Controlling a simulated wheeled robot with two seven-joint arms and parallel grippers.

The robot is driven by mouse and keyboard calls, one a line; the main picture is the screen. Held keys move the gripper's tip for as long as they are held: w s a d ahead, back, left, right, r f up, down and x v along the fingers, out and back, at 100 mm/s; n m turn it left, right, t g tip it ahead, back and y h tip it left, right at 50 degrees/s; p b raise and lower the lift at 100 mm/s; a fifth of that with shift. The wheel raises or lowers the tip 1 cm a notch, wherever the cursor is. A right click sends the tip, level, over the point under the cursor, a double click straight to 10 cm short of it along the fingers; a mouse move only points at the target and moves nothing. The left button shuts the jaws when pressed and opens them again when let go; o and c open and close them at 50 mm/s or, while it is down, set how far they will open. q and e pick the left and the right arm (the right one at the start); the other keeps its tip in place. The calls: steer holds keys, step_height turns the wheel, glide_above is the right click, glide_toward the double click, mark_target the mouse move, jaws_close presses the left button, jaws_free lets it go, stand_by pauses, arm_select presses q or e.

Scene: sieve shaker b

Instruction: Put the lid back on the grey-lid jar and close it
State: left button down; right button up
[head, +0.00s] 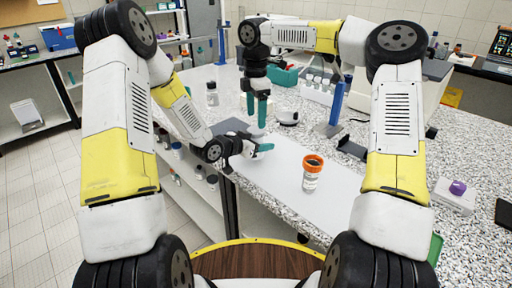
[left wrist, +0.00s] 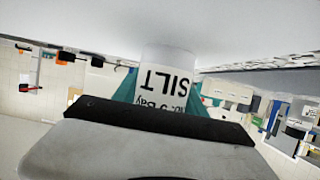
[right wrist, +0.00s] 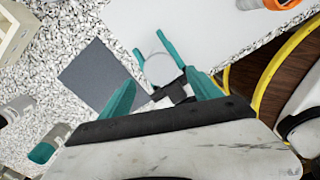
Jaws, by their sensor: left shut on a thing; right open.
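A white jar with a label reading SILT (left wrist: 165,85) is between the teal fingers of my left gripper (head: 257,149), which is shut on it low over the bench. The right wrist view shows its pale round top (right wrist: 160,70) from above; I cannot tell whether that is a lid or an open mouth. My right gripper (head: 257,108) points down above my left gripper. Its fingers (right wrist: 163,93) are apart with nothing seen between them. I cannot make out a separate grey lid.
An orange-lidded jar (head: 312,172) stands on the pale sheet, right of my left gripper. A dark grey mat (right wrist: 95,75) lies beside the sheet. A small white round thing (head: 288,118) and a blue-posted stand (head: 336,100) are behind. Another jar (head: 212,95) stands farther back left.

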mark_target(255, 130)
steer(key=shift+f, duration=2.75)
steer(key=shift+c, duration=0.2)
steer(key=c, duration=1.4)
steer(key=shift+a+m, duration=0.1)
steer(key=shift+m, duration=0.7)
steer(key=o, duration=1.5)
steer(key=shift+r, duration=2.25)
steer(key=shift+c, duration=0.3)
